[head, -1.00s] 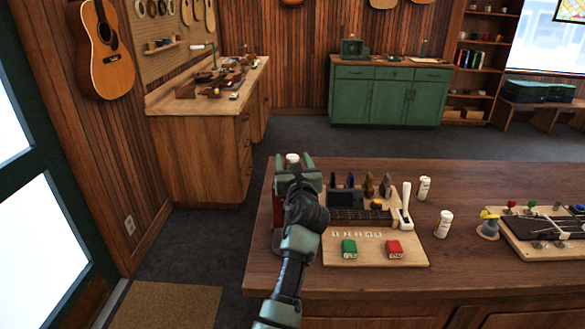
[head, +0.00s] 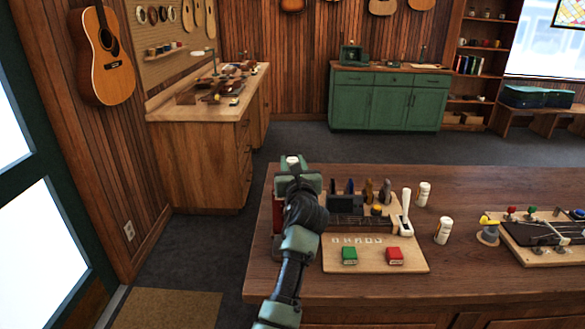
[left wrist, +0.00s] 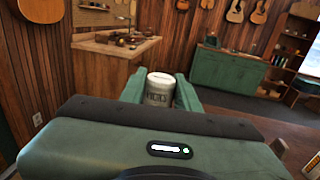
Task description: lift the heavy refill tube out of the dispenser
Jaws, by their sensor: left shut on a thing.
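The refill tube (left wrist: 160,88) is a white cylinder with grey lettering, upright between the two green fingers of my left gripper (left wrist: 161,94) in the left wrist view. In the head view only its pale top (head: 292,160) shows above my left gripper (head: 292,167), which is shut on it. The dispenser seems to be the dark red-sided body (head: 278,213) at the table's left end, mostly hidden behind my arm. I cannot tell whether the tube's lower end is still inside it. My right gripper is not in view.
A wooden board (head: 372,257) with green (head: 349,256) and red (head: 395,256) blocks lies right of my arm. A tool rack (head: 360,213) stands behind it. Two white tubes (head: 424,194) (head: 443,227) stand further right, before another board (head: 540,258). The table's back is clear.

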